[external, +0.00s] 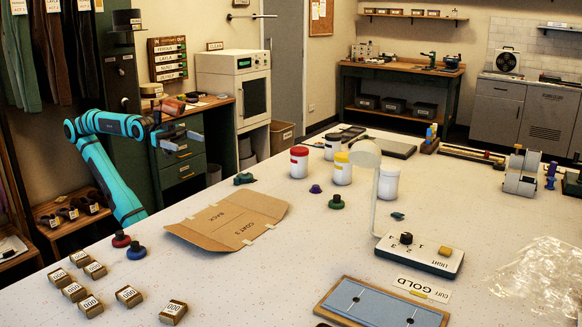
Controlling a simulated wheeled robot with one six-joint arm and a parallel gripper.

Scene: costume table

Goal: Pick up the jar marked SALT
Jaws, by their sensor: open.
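Several white jars stand upright near the middle of the table. One has a red lid (299,162), one behind it has a dark lid and a red band (332,147), and one has a yellow lid (342,169). Another white jar (388,185) stands partly behind the lamp. I cannot read SALT on any of them. My gripper (195,138) is open and empty, raised above the table's far left edge. It is well to the left of the jars and apart from them.
A white lamp (367,155) on a switch base (420,254) rises in front of the jars. A flat cardboard piece (228,220) lies to their left. Small knobs (336,202) sit near the jars. Several numbered blocks (128,296) are front left; clear plastic (545,280) lies at right.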

